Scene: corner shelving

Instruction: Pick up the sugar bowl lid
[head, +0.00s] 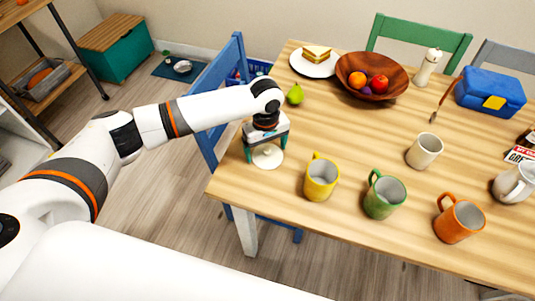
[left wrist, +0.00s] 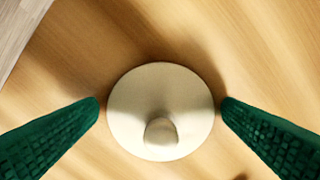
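The sugar bowl lid (head: 267,160) is a round, cream-white disc lying near the left edge of the wooden table. In the left wrist view the lid (left wrist: 150,88) shows from above with its small round knob. My left gripper (head: 266,151) points down over the lid. In the left wrist view its two green fingers (left wrist: 160,102) are apart, one on each side of the lid, with a narrow gap to the rim on each side. The fingers are not closed on it. My right gripper is not in view.
On the table (head: 310,220), a yellow mug (head: 321,178) stands right of the lid, beyond it a green mug (head: 384,196) and an orange mug (head: 459,221). A pear (head: 295,94) is behind my gripper. A blue chair (head: 210,100) stands at the left edge.

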